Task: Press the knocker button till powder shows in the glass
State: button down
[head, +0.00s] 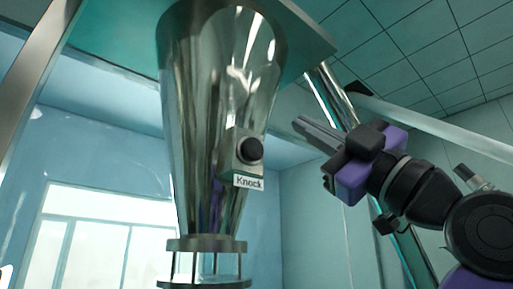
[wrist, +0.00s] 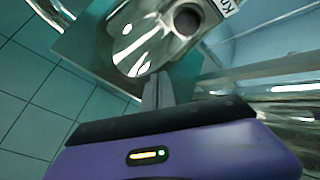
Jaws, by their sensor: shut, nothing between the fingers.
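The knocker button (head: 250,150) is a round black button on a grey box, with a "Knock" label (head: 249,183) below it, on the front of a shiny metal hopper (head: 200,80). The button also shows at the top of the wrist view (wrist: 187,18). The glass (head: 208,266) is a clear section between metal flanges under the hopper; I see no powder in its visible part. My gripper (head: 298,122) is shut and empty, to the right of the button and slightly above it in the head view, apart from it. Its closed fingers (wrist: 158,80) point toward the hopper in the wrist view.
A teal plate (head: 310,30) surrounds the hopper's top. A shiny metal post (head: 330,95) stands behind my gripper, and a pale pipe (head: 430,118) runs behind my arm. A bright window (head: 95,235) is at the lower left. The space between my fingertips and the button looks clear.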

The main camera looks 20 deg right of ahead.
aim_at(255, 143)
jog(key=w+a+p, duration=0.1)
jog(key=w+a, duration=0.1)
jog(key=w, duration=0.6)
jog(key=shift+a, duration=0.35)
jog(key=shift+w, duration=0.1)
dwell(1.7)
jog(key=shift+w+a, duration=0.15)
jog(key=shift+w, duration=0.2)
jog(key=shift+w+a, duration=0.25)
jog(key=shift+w, duration=0.65)
dwell(1.2)
jog(key=shift+s, duration=0.15)
jog(key=shift+s+d+f+b, duration=0.1)
jog(key=shift+s+d+b, duration=0.15)
jog(key=shift+s, duration=0.3)
jog(key=shift+s+d+b, duration=0.1)
jog(key=shift+s+b, duration=0.1)
jog(key=shift+s, duration=0.3)
